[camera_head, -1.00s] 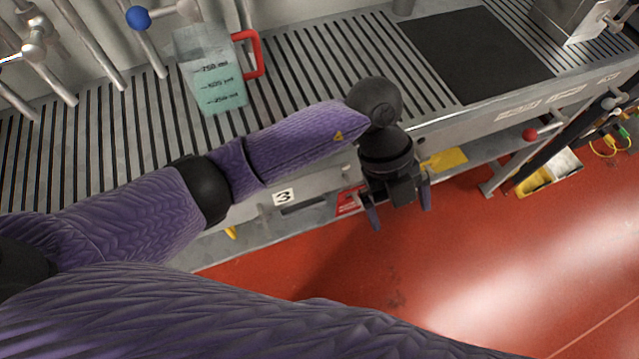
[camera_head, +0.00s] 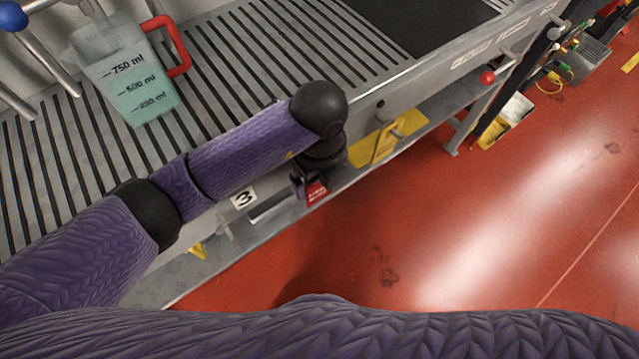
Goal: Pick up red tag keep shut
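The red tag (camera_head: 317,193) with small white writing hangs at the bench's front, right of the label "3". Part of it is hidden by my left gripper (camera_head: 308,186). That gripper is at the tag, its dark body just above and in front of it. One finger shows at the tag's left edge; the other is hard to make out. I cannot tell whether the fingers touch the tag or are closed on it. My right gripper is not in view.
A jug (camera_head: 132,88) with a red handle and pale green liquid stands on the slotted bench top (camera_head: 240,62). The red floor (camera_head: 400,250) in front is clear.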

